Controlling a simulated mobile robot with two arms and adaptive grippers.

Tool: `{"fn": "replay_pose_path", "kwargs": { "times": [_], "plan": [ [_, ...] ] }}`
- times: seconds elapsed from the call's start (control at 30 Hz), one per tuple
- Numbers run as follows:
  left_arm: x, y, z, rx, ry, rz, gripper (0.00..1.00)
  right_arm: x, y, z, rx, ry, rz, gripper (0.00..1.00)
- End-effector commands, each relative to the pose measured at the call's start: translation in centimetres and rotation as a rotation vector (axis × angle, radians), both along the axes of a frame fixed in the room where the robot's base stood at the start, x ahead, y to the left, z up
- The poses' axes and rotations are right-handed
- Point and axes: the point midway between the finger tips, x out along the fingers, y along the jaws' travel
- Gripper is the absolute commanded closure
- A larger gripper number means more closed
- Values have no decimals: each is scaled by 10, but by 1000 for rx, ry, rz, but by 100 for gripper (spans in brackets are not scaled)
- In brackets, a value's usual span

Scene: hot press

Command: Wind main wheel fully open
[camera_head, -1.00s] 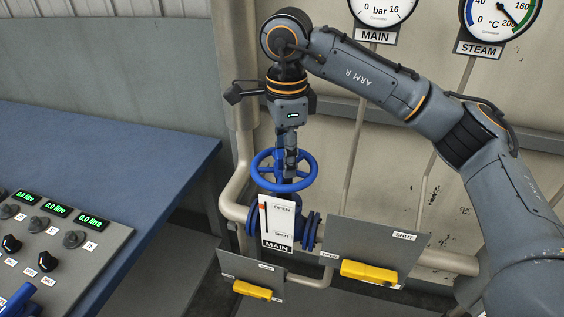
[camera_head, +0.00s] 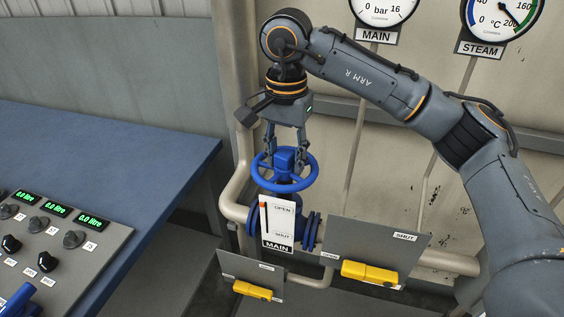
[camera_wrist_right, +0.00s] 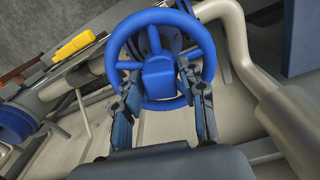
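The blue main wheel (camera_head: 313,178) lies roughly flat on top of its valve, beside the MAIN gauge pipe. My right gripper (camera_head: 286,164) points down over it from above. Its two fingers are spread, one on each side of the wheel's blue hub (camera_wrist_right: 159,76). In the right wrist view my gripper (camera_wrist_right: 163,92) shows gaps between fingers and hub, with the rim around them; whether the tips touch a spoke I cannot tell. A white MAIN plate (camera_head: 280,222) marked OPEN and SHUT stands in front, with a reddish mark near OPEN. My left gripper is out of view.
Grey plates with yellow handles (camera_head: 369,273) and (camera_head: 252,290) stand low in front of the valve. Beige pipes (camera_head: 236,210) run close around it. A blue table (camera_head: 120,150) and a control panel (camera_head: 60,245) are at the left. MAIN and STEAM gauges hang above.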

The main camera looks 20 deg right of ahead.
Motion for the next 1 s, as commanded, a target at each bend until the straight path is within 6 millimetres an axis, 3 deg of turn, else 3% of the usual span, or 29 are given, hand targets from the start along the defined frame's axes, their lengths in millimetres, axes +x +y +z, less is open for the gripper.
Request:
{"fn": "replay_pose_path", "kwargs": {
  "times": [0.03, 0.07, 0.53, 1.0],
  "plan": [
    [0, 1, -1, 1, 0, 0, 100, -3, -1, -5, -8, 15, -5, 50],
    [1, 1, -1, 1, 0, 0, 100, -3, -1, -5, -8, 13, -7, 44],
    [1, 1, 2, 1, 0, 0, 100, 0, -1, 3, -2, 1, -14, 43],
    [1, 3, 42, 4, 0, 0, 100, 0, 0, 58, 0, -1, -15, 43]
  ]
}}
